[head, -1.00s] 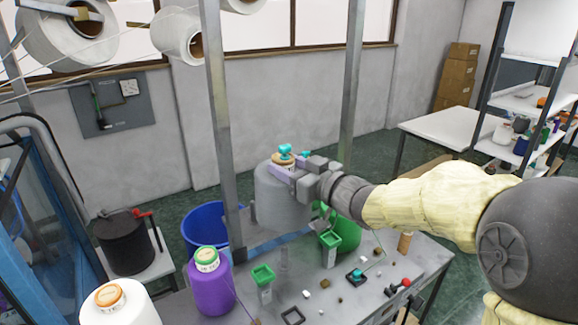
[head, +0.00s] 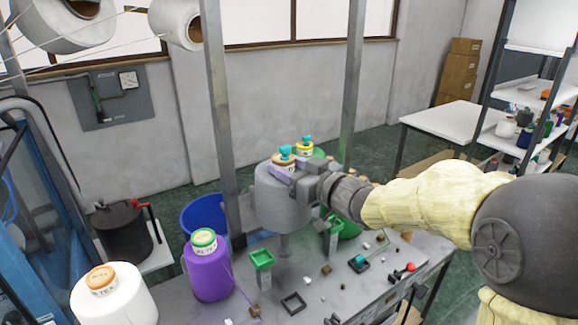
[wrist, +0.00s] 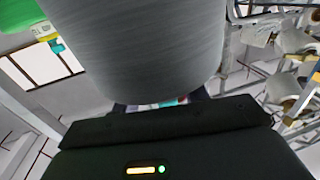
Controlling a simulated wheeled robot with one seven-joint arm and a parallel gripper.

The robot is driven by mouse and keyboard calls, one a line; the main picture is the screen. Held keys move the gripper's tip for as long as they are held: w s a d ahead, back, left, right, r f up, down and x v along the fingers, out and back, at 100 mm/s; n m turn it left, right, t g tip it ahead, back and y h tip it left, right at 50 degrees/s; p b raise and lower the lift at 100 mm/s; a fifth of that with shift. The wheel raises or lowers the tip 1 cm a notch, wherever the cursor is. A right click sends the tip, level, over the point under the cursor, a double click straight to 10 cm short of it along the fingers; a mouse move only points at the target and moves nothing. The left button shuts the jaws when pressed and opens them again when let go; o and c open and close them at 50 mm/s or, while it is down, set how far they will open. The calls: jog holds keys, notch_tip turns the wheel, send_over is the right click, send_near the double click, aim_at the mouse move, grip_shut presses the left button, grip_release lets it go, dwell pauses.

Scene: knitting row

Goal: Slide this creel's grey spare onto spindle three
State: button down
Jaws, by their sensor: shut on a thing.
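The grey yarn cone (head: 283,203) hangs upright above the table, with an orange-and-cyan top. My gripper (head: 291,172) is shut on its upper end, from the right. A pale upright post, seemingly a spindle (head: 284,246), shows just below the cone's base; whether its tip is inside the cone is hidden. In the wrist view the grey cone (wrist: 135,45) fills the upper middle and the fingertips are mostly hidden. To the left along the row stand a purple cone (head: 208,270) and a white cone (head: 115,303).
A green cone (head: 348,226) with a yellow-and-cyan top is partly hidden behind my gripper. Small green cups (head: 262,258) on posts stand close by. Metal uprights (head: 220,120) flank the grey cone. Small loose blocks and a square frame (head: 293,303) lie on the table.

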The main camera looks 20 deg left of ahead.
jog(key=shift+w+d+f+b, duration=0.15)
jog(key=shift+f+b, duration=0.2)
jog(key=shift+f, duration=0.2)
jog(key=shift+s+f+b, duration=0.2)
jog(key=shift+f+b, duration=2)
jog(key=shift+f, duration=0.35)
jog(key=shift+f+b, duration=2.1)
jog(key=shift+f, duration=0.55)
jog(key=c, duration=0.7)
grip_release()
jog(key=shift+o, duration=0.2)
jog(key=shift+f, duration=0.15)
